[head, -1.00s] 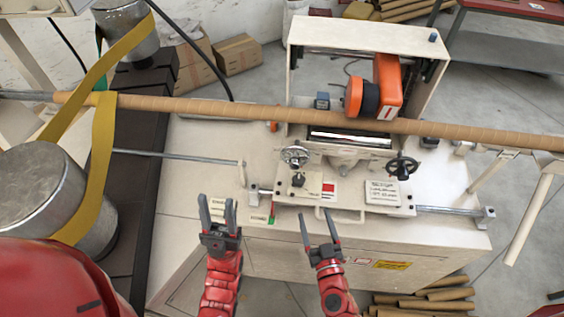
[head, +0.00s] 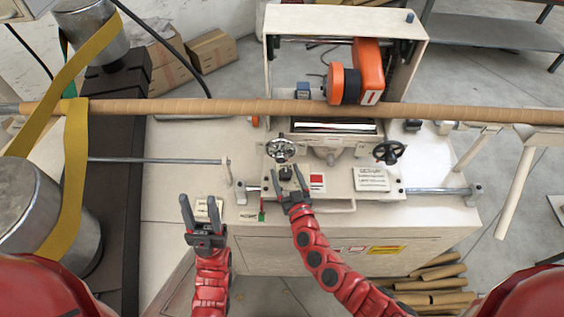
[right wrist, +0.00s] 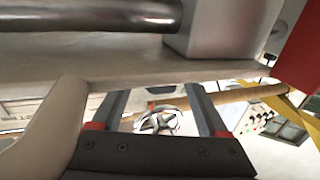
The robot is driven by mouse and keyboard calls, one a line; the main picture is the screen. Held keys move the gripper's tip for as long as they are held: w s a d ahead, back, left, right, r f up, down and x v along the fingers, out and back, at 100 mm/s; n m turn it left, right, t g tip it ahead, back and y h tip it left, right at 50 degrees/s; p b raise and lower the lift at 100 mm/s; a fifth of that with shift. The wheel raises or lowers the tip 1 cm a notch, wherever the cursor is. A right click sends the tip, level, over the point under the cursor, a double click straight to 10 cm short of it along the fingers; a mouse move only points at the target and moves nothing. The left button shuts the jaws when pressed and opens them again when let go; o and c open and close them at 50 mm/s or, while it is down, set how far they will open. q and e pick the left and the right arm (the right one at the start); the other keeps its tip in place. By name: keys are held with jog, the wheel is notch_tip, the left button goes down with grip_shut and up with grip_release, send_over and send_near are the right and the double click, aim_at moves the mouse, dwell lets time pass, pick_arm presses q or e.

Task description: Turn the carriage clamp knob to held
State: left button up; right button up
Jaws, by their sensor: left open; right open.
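The carriage (head: 340,186) is a pale plate on the front of the winder. A small black knob (head: 285,172) stands on its left part, below a chrome handwheel (head: 281,150); I take it as the clamp knob. Its setting is too small to read. My right gripper (head: 287,180) is open, its fingertips appearing around the knob in the head view; I cannot tell whether they touch it. In the right wrist view, the open fingers (right wrist: 157,98) frame the chrome handwheel (right wrist: 160,122), and the knob is not clear. My left gripper (head: 198,203) is open and empty, left of the carriage.
A red square (head: 317,180) and a label plate (head: 371,179) sit on the carriage, with a black handwheel (head: 389,151) behind. A long brown tube (head: 230,107) crosses behind. A pale front handle (head: 335,207) and a guide rod (head: 438,191) lie near the carriage.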

jog(key=shift+x, duration=2.15)
jog(key=shift+c, duration=0.4)
grip_shut()
